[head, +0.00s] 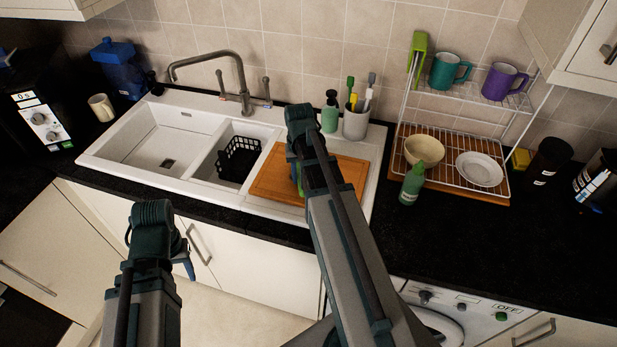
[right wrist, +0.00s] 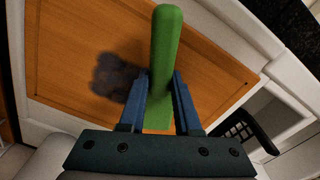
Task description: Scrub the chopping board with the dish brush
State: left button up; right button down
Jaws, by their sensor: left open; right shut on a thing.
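The orange-brown wooden chopping board (head: 342,174) lies on the sink's drainboard, to the right of the basins. It fills much of the right wrist view (right wrist: 215,75), with a dark, blurred patch (right wrist: 115,78) on it left of the brush. My right gripper (right wrist: 161,78) is shut on the green dish brush (right wrist: 165,45) over the board. The brush's bristles are hidden, and I cannot tell whether they touch the board. In the head view my right arm hides most of the brush and that gripper. My left gripper (head: 186,264) is open and empty in front of the cupboards.
A black basket (head: 238,160) sits in the small basin left of the board. Behind the board stand a soap bottle (head: 330,112) and a cup of brushes (head: 356,122). A green bottle (head: 411,185) and a dish rack (head: 455,150) with bowl and mugs stand at right.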

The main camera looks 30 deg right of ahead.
jog(key=shift+w+a, duration=0.2)
jog(key=shift+s+d, duration=1.55)
jog(key=shift+s, duration=0.15)
jog(key=shift+s, duration=0.1)
jog(key=shift+s+d, duration=0.65)
jog(key=shift+s, duration=0.15)
jog(key=shift+s+d, duration=0.6)
jog(key=shift+s, duration=0.2)
jog(key=shift+s+d, duration=0.25)
jog(key=shift+d, duration=0.25)
jog(key=shift+w+a+r, duration=0.1)
jog(key=shift+w+a, duration=1.35)
jog(key=shift+w, duration=0.2)
jog(key=shift+w+a, duration=0.15)
jog(key=shift+w, duration=0.1)
